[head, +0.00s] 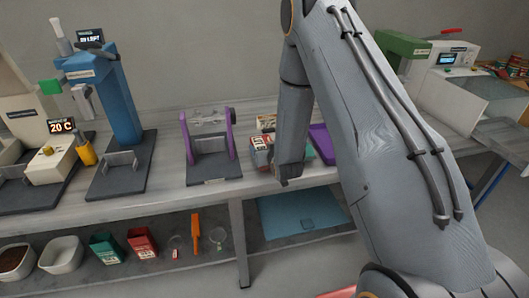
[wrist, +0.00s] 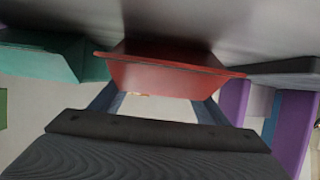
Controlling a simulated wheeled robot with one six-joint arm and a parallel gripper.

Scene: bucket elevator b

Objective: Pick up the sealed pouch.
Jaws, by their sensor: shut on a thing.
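A red, tapered piece with a flat rim (wrist: 165,80), which I take to be the sealed pouch, sits between the two bluish fingers of my gripper (wrist: 160,98) in the wrist view. The fingers are shut on its sides. In the head view a red piece with a white label (head: 260,158) stands at the bench's front, just left of my gripper (head: 284,181). My arm hides part of it and the fingers there. Whether it touches the bench is unclear.
A purple-sided stand (head: 231,133) is left of my gripper, a purple tray (head: 321,140) right. A teal piece (wrist: 50,58) is close by in the wrist view. A blue machine (head: 118,98) stands farther left. Several containers, including a red box (head: 142,243), fill the lower shelf.

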